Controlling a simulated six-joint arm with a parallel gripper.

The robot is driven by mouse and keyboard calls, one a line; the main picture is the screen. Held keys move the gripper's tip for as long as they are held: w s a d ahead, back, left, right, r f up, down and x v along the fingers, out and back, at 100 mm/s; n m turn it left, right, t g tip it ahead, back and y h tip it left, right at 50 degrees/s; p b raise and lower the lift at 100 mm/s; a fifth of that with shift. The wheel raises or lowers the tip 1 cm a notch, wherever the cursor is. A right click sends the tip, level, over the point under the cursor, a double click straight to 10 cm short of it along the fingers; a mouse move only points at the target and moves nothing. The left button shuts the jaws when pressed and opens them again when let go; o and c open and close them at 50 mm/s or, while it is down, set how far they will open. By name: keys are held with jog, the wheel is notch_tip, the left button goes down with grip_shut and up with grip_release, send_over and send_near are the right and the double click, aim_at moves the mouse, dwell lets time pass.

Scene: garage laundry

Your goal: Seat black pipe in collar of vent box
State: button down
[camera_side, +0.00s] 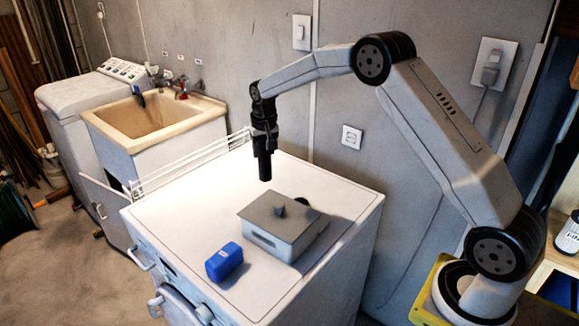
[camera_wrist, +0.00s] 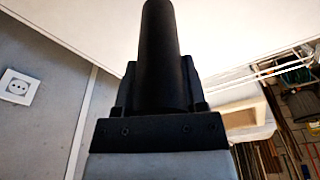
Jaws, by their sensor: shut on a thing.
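My gripper (camera_side: 264,136) points down above the white machine top and is shut on the black pipe (camera_side: 265,167). The pipe hangs nearly upright, its lower end in the air, up and left of the vent box in the side view. In the wrist view the pipe (camera_wrist: 159,45) stands between the two dark fingers of my gripper (camera_wrist: 160,85). The grey vent box (camera_side: 270,242) sits on the machine top, with a small dark peaked piece on its lid. A dark round part shows at its far right edge; I cannot tell whether this is the collar.
A blue block-like object (camera_side: 224,262) lies on the white machine top (camera_side: 180,215), left of the box. A white wire rack (camera_side: 190,165) runs along the far left edge. A beige sink (camera_side: 150,120) stands beyond. The wall is behind.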

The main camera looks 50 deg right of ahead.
jog(key=shift+s+d+r+m, duration=0.85)
jog(key=shift+s+m, duration=2.85)
jog(key=shift+s, duration=2.15)
notch_tip(320, 180, down, 6)
jog(key=shift+f+g+h, duration=0.25)
jog(key=shift+g+h, duration=0.15)
jog(key=shift+f, duration=0.1)
jog(key=shift+f, duration=1.8)
jog(key=shift+f, duration=0.1)
jog(key=shift+c, duration=0.7)
grip_release()
